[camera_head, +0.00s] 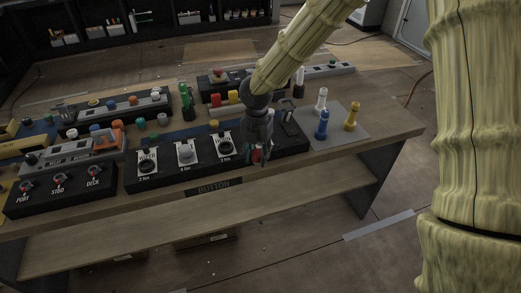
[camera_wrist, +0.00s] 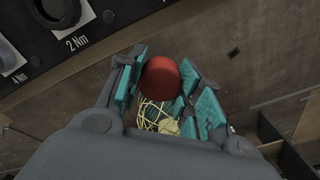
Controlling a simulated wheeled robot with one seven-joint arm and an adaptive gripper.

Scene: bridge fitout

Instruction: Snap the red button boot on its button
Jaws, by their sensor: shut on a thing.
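The red button boot (camera_wrist: 160,78) sits between the teal-padded fingers of my gripper (camera_wrist: 170,95) in the wrist view, its rounded red top showing. In the head view my gripper (camera_head: 258,150) points down at the front edge of a long black panel (camera_head: 170,179), near its right part, with a bit of red between the fingers. The panel carries white cards with round fittings, such as the one at its left (camera_head: 147,167). In the wrist view the fitting by the "2 Nm" mark (camera_wrist: 60,12) is apart from the boot. I cannot tell which button the boot fits.
A black panel marked PORT, STBD and DECK (camera_head: 60,192) stands at the left. A grey mat (camera_head: 342,133) with white, blue and yellow pieces lies to the right. Several coloured caps and boxes crowd the bench behind. A shelf (camera_head: 200,226) runs below the bench front.

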